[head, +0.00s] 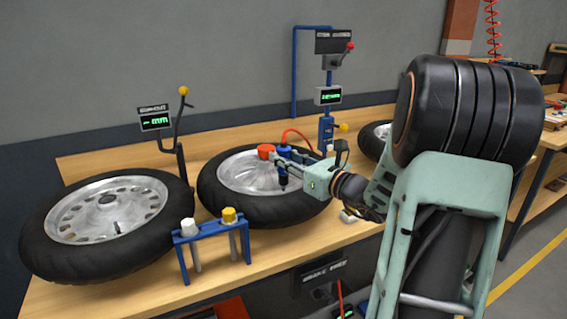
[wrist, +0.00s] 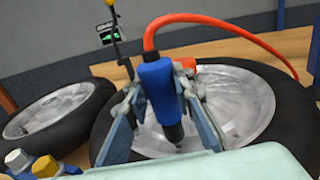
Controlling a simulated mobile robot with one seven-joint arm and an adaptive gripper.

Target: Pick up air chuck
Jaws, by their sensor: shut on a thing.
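The air chuck is a blue cylinder with a dark tip pointing down, and an orange hose runs from its top. In the wrist view the air chuck (wrist: 158,88) stands between the fingers of my gripper (wrist: 162,100), which is shut on it. In the head view the air chuck (head: 284,152) and my gripper (head: 283,160) are over the middle wheel (head: 262,210), a black tyre with a silvery rim. I cannot tell whether the tip touches the rim. The fingers hide part of the chuck.
An orange-red round piece (head: 265,151) is close beside the gripper. The orange hose (head: 300,134) arcs toward a blue post (head: 326,132) with a display. Another wheel (head: 50,250) lies left. A blue rack (head: 212,232) with white and yellow caps stands in front.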

